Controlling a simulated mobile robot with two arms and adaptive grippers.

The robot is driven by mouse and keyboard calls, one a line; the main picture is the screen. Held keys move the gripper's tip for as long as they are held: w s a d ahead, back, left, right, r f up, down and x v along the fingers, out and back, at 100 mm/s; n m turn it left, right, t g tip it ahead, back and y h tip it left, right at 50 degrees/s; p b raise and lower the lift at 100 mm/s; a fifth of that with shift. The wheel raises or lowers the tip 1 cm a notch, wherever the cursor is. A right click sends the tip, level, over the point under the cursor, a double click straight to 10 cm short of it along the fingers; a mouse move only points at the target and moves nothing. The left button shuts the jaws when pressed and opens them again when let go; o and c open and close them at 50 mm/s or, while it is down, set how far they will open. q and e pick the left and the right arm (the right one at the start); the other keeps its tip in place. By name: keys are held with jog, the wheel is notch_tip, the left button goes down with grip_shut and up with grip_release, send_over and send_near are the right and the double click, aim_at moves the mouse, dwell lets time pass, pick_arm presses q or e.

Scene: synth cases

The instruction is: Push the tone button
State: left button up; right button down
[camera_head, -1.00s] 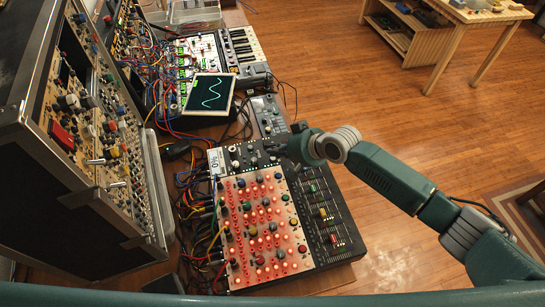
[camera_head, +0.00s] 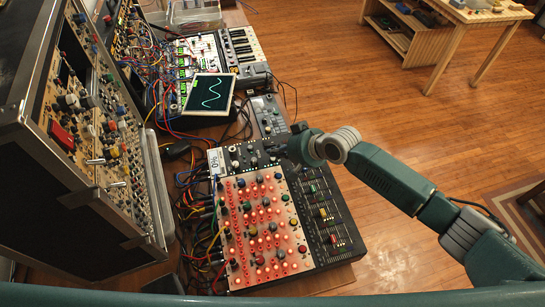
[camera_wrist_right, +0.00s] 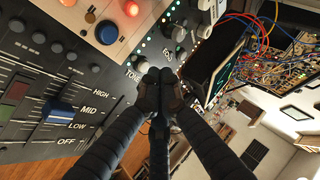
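The console (camera_head: 326,240) has a pale panel with red-lit knobs and a black slider strip. My right gripper (camera_head: 276,149) is over its far end, by the black knob section. In the right wrist view the fingers of my right gripper (camera_wrist_right: 159,78) are together at the tips, with nothing visible between them. The tips are at the console's black face, right beside the printed TONE label (camera_wrist_right: 132,77). The tone button itself cannot be made out; the fingertips may cover it. I cannot tell whether they touch the panel. My left gripper is not in view.
A screen with a wave trace (camera_head: 209,93) stands beyond the console, with cables around it. A tall case of synth modules (camera_head: 75,140) fills the left. A small keyboard (camera_head: 243,45) is at the back. Open wooden floor (camera_head: 370,110) lies to the right.

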aim_at(275, 158)
jog(key=shift+f, duration=0.3)
dwell(0.5)
jog(key=shift+r+p, duration=0.4)
jog(key=shift+p, duration=0.1)
notch_tip(275, 158, up, 6)
jog(key=p, duration=0.6)
jog(key=shift+r, duration=0.1)
dwell(0.3)
